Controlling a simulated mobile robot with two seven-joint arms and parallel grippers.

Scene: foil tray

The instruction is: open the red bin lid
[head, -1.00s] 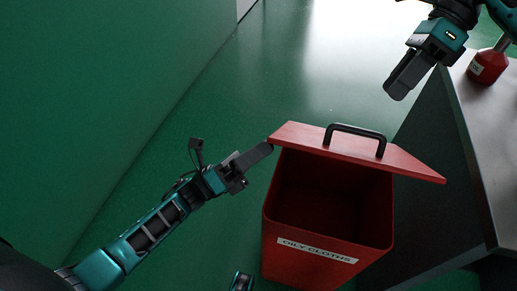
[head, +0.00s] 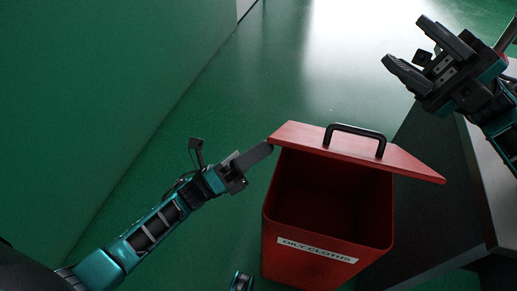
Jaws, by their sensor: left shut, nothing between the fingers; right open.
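The red bin (head: 300,262) stands on the floor in the middle of the head view, with an "OILY CLOTHS" label on its front. Its red lid (head: 308,138) with a black handle (head: 357,131) is raised at the back, and the dark inside of the bin shows. My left gripper (head: 268,148) is shut and empty, its tip at the left corner of the lid; I cannot tell whether it touches. My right gripper (head: 402,40) is open and empty, above and to the right of the bin, well apart from the lid.
A grey counter (head: 482,185) stands right of the bin, partly hidden by my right arm. A green wall (head: 90,110) runs along the left. The green floor (head: 290,70) behind the bin is clear.

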